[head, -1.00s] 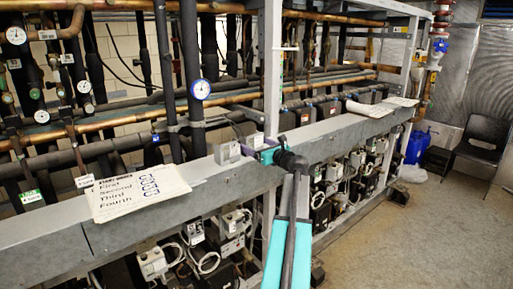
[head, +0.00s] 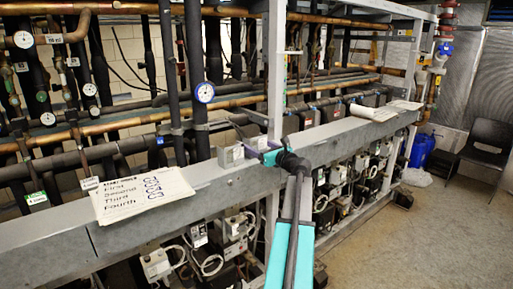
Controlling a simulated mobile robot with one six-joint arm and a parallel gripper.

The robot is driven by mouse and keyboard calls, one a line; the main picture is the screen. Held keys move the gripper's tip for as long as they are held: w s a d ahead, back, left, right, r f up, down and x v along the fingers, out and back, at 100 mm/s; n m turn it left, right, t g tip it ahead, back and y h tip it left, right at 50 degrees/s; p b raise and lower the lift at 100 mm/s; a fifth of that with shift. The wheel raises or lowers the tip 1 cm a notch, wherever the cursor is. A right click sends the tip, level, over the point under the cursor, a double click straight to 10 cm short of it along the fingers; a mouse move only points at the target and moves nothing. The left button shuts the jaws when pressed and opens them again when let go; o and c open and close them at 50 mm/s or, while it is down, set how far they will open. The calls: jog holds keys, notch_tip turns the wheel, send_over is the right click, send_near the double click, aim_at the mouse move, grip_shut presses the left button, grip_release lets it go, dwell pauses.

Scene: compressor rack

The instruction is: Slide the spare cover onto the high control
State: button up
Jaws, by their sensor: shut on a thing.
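My gripper (head: 264,156), teal with dark purple-grey fingers, is at the middle of the view, just above the grey beam. It is shut on a small grey box-like piece (head: 257,144), which I take to be the spare cover; the fingers and wrist hide part of it. Just left of it a similar grey box (head: 230,156), perhaps the high control, sits at the beam's back edge. The two look close together, but I cannot tell whether they touch.
The grey beam (head: 330,133) runs across the rack. A paper stack (head: 143,194) lies on it at left, more papers (head: 386,110) at right. A grey upright post (head: 275,75) and pipes with gauges stand behind. The floor (head: 405,240) at right is open.

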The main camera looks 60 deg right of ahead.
jog(key=shift+s+r+p, duration=0.1)
jog(key=shift+r+p, duration=0.75)
jog(key=shift+r, duration=0.4)
jog(key=shift+s, duration=0.1)
jog(key=p+v, duration=0.1)
jog(key=v, duration=1)
jog(key=shift+s+a, duration=0.2)
jog(key=shift+s, duration=0.15)
dwell(0.6)
